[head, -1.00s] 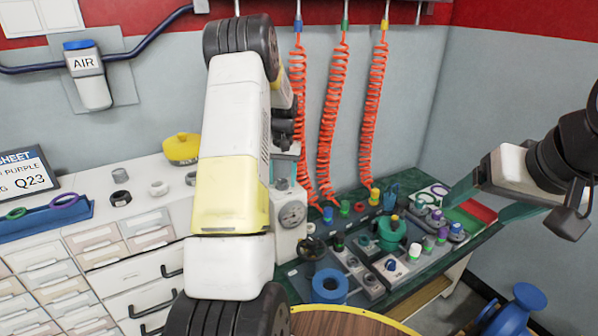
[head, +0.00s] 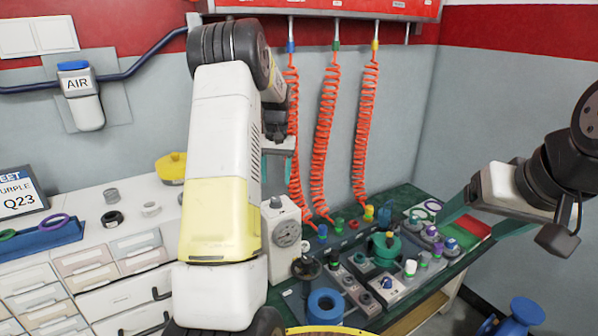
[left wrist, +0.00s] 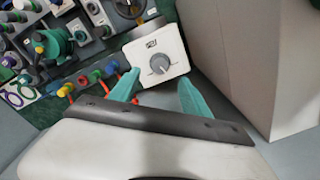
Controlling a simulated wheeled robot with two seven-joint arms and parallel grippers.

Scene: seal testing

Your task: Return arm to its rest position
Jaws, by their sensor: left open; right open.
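My left arm rises in front of the head view. Its gripper (head: 278,168) hangs above a white gauge box (head: 286,258), teal fingers pointing down, partly hidden behind my arm. In the left wrist view the two teal fingers (left wrist: 160,95) are spread apart with nothing between them. A white box face with a grey knob (left wrist: 159,64) lies beyond the fingertips, apparently the top of the gauge box. My right gripper (head: 484,222) is at the right of the head view, its teal fingers apart, over the bench's right end, and it looks empty.
A green bench (head: 405,195) holds several fittings, valves and colored caps. Red coiled hoses (head: 328,125) hang near my left gripper. A white drawer cabinet (head: 95,285) stands left, with a yellow bowl (head: 171,167) on it. A blue object (head: 515,318) stands at lower right.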

